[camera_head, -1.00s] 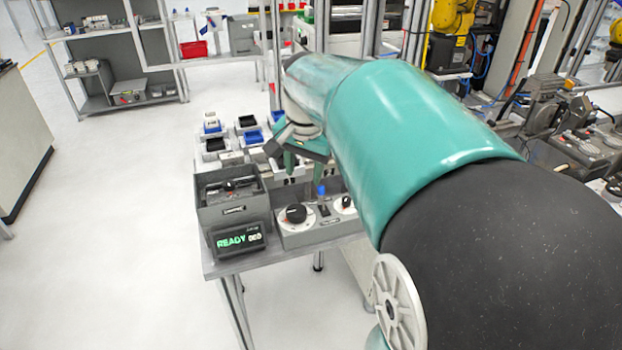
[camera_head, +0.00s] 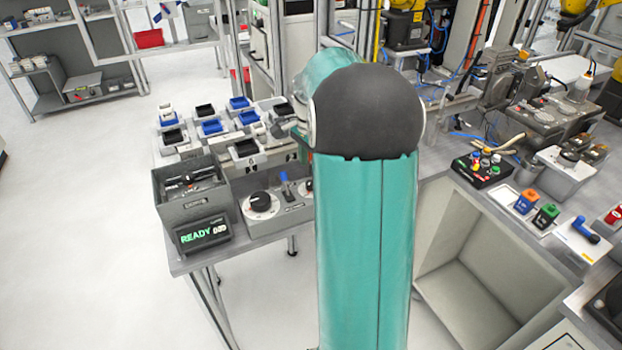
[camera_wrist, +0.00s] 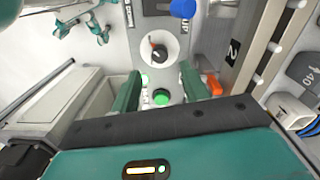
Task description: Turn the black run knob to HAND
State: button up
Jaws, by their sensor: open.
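In the head view, a grey control box (camera_head: 272,222) on the bench bears a large black knob (camera_head: 260,201) on a white dial. A blue-tipped lever (camera_head: 284,178) stands beside it, and a second white dial (camera_head: 307,187) is partly hidden by my arm. My gripper (camera_wrist: 161,72) is open and empty in the wrist view. A white dial (camera_wrist: 171,57) with a small dark knob (camera_wrist: 158,51) and an orange mark shows beyond the fingertips, apart from them. I cannot tell which head-view dial this is, nor read its labels.
A grey bin (camera_head: 190,200) and a lit READY display (camera_head: 202,233) stand left of the control box. Small blue and black trays (camera_head: 210,127) lie behind it. A green button (camera_wrist: 161,97) shows between the fingers. A blue cap (camera_wrist: 183,8) is near the dial.

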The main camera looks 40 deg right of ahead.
aim_at(311, 182)
notch_tip(311, 182, down, 6)
jog(key=shift+f, duration=0.1)
grip_shut()
